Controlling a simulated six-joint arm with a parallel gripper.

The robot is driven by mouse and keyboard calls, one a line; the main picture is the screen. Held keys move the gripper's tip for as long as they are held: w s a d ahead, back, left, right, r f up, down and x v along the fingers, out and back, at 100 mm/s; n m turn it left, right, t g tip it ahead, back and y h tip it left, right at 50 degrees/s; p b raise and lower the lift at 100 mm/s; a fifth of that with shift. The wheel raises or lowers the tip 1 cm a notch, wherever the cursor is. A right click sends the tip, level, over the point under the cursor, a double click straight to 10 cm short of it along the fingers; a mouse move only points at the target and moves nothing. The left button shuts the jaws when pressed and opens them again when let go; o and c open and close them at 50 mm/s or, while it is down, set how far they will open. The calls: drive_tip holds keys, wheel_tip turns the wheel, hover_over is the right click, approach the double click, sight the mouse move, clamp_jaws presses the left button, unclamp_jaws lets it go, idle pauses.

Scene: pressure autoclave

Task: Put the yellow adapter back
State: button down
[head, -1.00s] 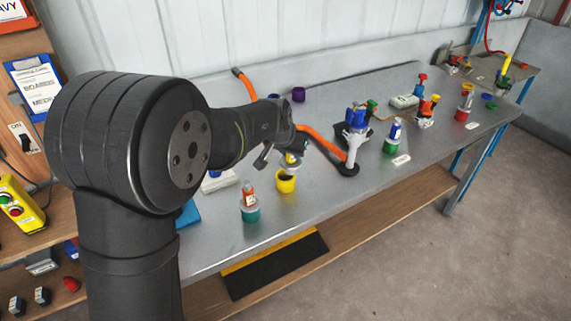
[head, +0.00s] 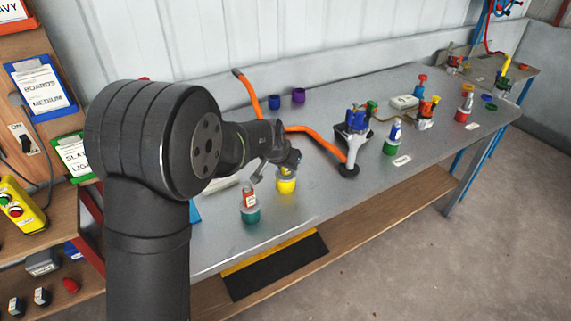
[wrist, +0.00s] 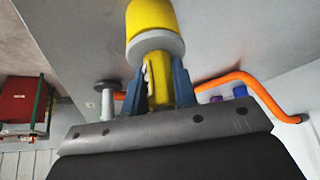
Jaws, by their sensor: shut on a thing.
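My gripper (head: 284,161) is low over the yellow cup (head: 286,185) near the front left of the bench. In the wrist view my gripper (wrist: 160,88) has its two dark blue fingers shut on the yellow adapter (wrist: 158,72). A pale grey collar (wrist: 156,48) lies between the gripped part and the yellow cup (wrist: 150,18). The collar rests at the cup's mouth, in line with it as far as I can see. The adapter's lower end is hidden, and in the head view my gripper covers most of the adapter.
A teal cup with an orange-and-white adapter (head: 250,205) stands close to the front left. An orange hose (head: 318,137) runs behind to a grey stand (head: 351,150). Blue (head: 274,102) and purple (head: 298,95) cups stand at the back. A green cup (head: 390,146) stands to the right.

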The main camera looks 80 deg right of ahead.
drive_tip(key=shift+f, duration=0.15)
drive_tip(key=c, duration=1.1)
unclamp_jaws()
drive_tip(key=shift+c, duration=0.2)
drive_tip(key=shift+r, duration=0.2)
drive_tip(key=s+v, duration=0.1)
drive_tip(key=v, duration=1.1)
drive_tip(key=shift+w+r, duration=0.3)
drive_tip(key=shift+w, duration=0.15)
drive_tip(key=shift+d, duration=0.1)
drive_tip(key=x, duration=1.2)
drive_tip(key=shift+f, duration=0.45)
drive_tip(key=shift+r, duration=0.25)
